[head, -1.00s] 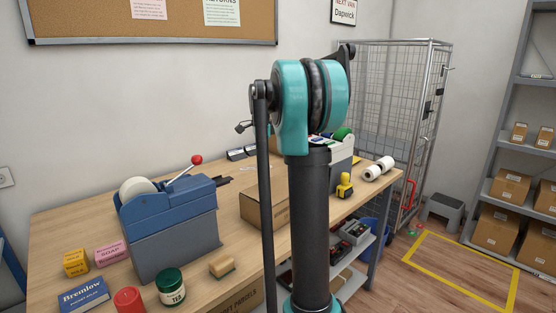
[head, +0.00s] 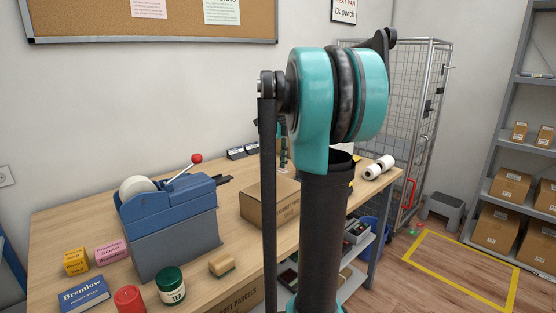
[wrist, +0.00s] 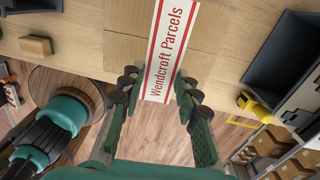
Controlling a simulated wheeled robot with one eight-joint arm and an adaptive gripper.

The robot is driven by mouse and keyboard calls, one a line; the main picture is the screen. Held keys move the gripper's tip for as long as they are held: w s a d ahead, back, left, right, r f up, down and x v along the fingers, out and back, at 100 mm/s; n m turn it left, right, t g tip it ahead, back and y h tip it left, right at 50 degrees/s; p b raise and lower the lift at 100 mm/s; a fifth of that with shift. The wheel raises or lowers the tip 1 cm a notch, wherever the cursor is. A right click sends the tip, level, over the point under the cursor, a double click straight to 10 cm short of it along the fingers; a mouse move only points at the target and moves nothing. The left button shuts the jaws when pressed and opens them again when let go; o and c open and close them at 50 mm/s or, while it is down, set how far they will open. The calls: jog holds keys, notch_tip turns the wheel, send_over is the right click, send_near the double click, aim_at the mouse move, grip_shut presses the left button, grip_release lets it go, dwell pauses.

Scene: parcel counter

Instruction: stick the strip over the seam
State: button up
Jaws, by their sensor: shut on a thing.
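The strip (wrist: 163,50) is white with red borders and the red words "Wendcroft Parcels". In the wrist view it runs lengthwise across the cardboard carton (wrist: 125,50) and its near end is between my fingers. My gripper (wrist: 158,84) is shut on the strip near that end, at the carton's near edge. I cannot tell whether the strip touches the carton top. The carton also shows in the head view (head: 261,203), partly behind my arm, which hides the strip there.
A blue tape dispenser (head: 172,222) with a red-knobbed lever stands left of the carton. A tea jar (head: 171,286), a wooden block (head: 222,264) and small boxes are near the front. White rolls (head: 378,168) lie at the right end. A dark tray (wrist: 280,58) is right of the carton.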

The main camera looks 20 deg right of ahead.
aim_at(278, 189)
jog(key=shift+f, duration=3.4)
jog(key=o, duration=0.8)
jog(key=shift+c, duration=0.2)
jog(key=shift+r, duration=2.8)
jog(key=shift+r, duration=4)
